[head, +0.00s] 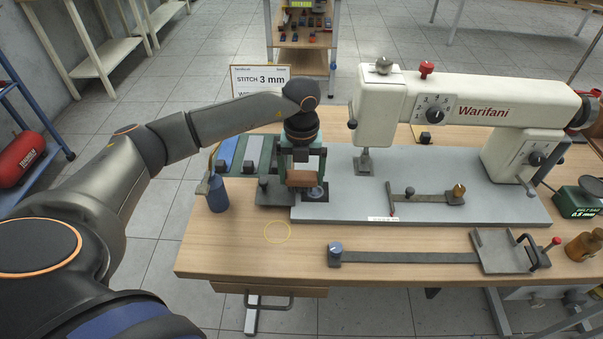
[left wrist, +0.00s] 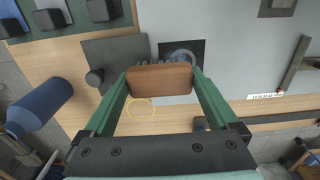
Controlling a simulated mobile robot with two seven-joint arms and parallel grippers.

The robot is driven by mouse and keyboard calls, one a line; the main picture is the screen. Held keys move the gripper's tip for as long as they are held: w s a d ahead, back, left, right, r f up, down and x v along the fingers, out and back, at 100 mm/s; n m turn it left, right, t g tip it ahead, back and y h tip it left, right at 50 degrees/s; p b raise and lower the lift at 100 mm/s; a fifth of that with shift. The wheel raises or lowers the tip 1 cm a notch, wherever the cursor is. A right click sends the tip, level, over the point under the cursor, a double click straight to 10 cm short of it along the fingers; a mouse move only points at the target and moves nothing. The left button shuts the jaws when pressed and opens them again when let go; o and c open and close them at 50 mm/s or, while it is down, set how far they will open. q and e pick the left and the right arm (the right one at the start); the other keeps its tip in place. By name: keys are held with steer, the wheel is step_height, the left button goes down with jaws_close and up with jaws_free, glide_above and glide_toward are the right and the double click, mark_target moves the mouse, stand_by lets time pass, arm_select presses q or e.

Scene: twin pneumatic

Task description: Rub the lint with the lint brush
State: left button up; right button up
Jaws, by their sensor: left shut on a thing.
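My left gripper (head: 303,178) is shut on the lint brush (head: 301,178), a brown wooden block held level between its two green fingers. In the left wrist view, the brush (left wrist: 160,80) sits between the fingertips, over the seam between a dark grey plate (left wrist: 105,58) and the pale machine bed. A dark square with a round grey piece (left wrist: 185,56) lies just beyond the brush, partly covered by it. I cannot clearly pick out the lint; small grey shapes show at the brush's far edge. Whether the brush touches the surface, I cannot tell. My right gripper is not in view.
The sewing machine (head: 470,100) stands on its grey bed (head: 345,205) to the right. A blue bottle (head: 217,193) stands left of the gripper. A yellow ring (head: 277,232) lies on the bare wooden table in front. A long bar fixture (head: 410,257) lies at the front right.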

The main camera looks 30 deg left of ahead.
arm_select(q)
steer(key=shift+f, duration=0.45)
